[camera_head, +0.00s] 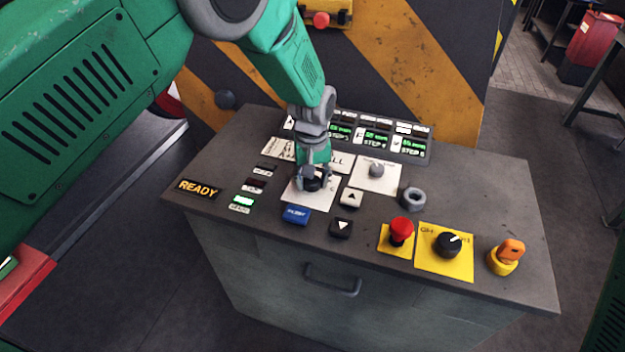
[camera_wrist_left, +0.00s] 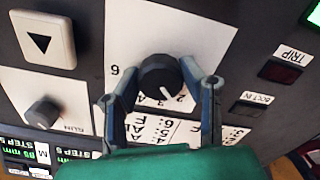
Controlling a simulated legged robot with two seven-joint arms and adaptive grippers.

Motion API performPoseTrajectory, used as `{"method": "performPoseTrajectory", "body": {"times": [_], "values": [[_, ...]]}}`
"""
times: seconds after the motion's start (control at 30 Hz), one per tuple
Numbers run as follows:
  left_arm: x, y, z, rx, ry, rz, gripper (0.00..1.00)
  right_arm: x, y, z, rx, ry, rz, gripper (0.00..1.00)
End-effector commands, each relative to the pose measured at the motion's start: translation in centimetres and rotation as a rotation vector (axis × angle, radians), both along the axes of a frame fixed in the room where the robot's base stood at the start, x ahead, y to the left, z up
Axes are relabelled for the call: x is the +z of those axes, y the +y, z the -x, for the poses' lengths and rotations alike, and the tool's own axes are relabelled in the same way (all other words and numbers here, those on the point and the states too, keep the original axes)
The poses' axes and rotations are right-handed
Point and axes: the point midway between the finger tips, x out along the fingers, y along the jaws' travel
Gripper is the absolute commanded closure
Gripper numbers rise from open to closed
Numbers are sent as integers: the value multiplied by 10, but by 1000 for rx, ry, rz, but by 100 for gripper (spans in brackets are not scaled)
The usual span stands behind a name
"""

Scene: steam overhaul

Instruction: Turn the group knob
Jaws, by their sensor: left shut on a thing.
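The group knob is a black round knob with a white pointer line, on a white plate marked with numbers. In the head view the knob (camera_head: 312,184) is partly hidden by my left gripper (camera_head: 314,176), which reaches down onto it from above. In the left wrist view the knob (camera_wrist_left: 160,78) sits between the two fingers of my left gripper (camera_wrist_left: 168,88), which is shut on it. The knob's pointer line points toward the gripper's palm, close to the plate's numbers. My right gripper is not in view.
Around the knob are a blue button (camera_head: 296,215), up (camera_head: 351,197) and down (camera_head: 341,228) arrow buttons, and a small grey knob (camera_head: 376,170). A red mushroom button (camera_head: 401,231), a black knob on yellow (camera_head: 449,244) and an orange key switch (camera_head: 506,257) stand at the right.

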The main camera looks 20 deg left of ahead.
Motion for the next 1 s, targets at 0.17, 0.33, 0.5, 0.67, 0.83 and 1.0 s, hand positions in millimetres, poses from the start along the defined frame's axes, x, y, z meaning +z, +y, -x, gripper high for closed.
{"method": "performPoseTrajectory", "body": {"times": [0.17, 0.33, 0.5, 0.67, 0.83, 1.0], "values": [[6, 1, -8, 0, -23, 0, 93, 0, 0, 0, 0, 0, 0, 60], [4, 1, -6, -1, -17, 0, 44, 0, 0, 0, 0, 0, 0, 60], [3, 0, -3, -1, -12, 0, 44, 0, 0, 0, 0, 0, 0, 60], [9, 0, -3, -2, -11, 0, 44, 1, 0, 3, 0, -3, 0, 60], [37, 0, -4, -2, -12, 0, 44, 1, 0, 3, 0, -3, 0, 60], [74, 0, -5, -1, -13, 0, 44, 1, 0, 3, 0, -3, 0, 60]]}}
